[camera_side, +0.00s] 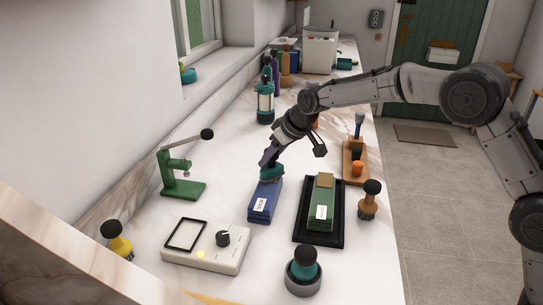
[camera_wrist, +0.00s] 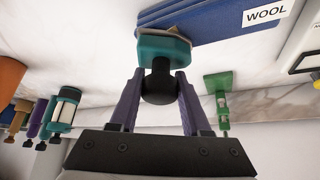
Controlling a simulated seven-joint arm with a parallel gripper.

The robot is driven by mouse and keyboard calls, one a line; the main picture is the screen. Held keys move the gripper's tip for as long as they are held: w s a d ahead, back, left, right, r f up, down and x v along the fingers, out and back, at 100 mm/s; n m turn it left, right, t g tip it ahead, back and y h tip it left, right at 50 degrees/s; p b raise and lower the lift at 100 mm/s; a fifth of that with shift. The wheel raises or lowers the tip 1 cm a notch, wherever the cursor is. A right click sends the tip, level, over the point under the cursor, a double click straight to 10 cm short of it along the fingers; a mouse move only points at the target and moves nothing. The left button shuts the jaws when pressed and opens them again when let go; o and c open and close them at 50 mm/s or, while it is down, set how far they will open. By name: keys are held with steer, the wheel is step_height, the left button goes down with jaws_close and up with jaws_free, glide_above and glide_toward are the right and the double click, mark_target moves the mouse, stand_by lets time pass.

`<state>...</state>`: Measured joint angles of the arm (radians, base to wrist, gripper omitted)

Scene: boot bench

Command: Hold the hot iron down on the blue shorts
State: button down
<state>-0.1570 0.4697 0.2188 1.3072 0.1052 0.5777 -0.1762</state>
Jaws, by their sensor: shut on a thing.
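The blue shorts (camera_side: 262,204) are a flat folded stack with a white label on the near end. The label reads WOOL in the wrist view, where the blue stack (camera_wrist: 205,22) is at the top. The iron (camera_side: 272,173) has a teal body and a round black knob; its body (camera_wrist: 163,49) also shows in the wrist view with a pale metal sole edge. My gripper (camera_side: 268,158) is shut on the knob, with purple fingers on either side. The iron is at the far end of the blue stack, overlapping its edge. I cannot tell whether its sole touches the cloth.
A green folded stack (camera_side: 321,205) with a tan block on top lies on a black tray (camera_side: 299,237) to the right. A green lever press (camera_side: 184,180) stands left.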

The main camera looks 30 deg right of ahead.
steer(key=shift+s+f, duration=0.15)
steer(key=shift+f, duration=0.45)
stand_by(2.6)
steer(key=shift+w+r, duration=0.2)
steer(key=shift+r, duration=4.25)
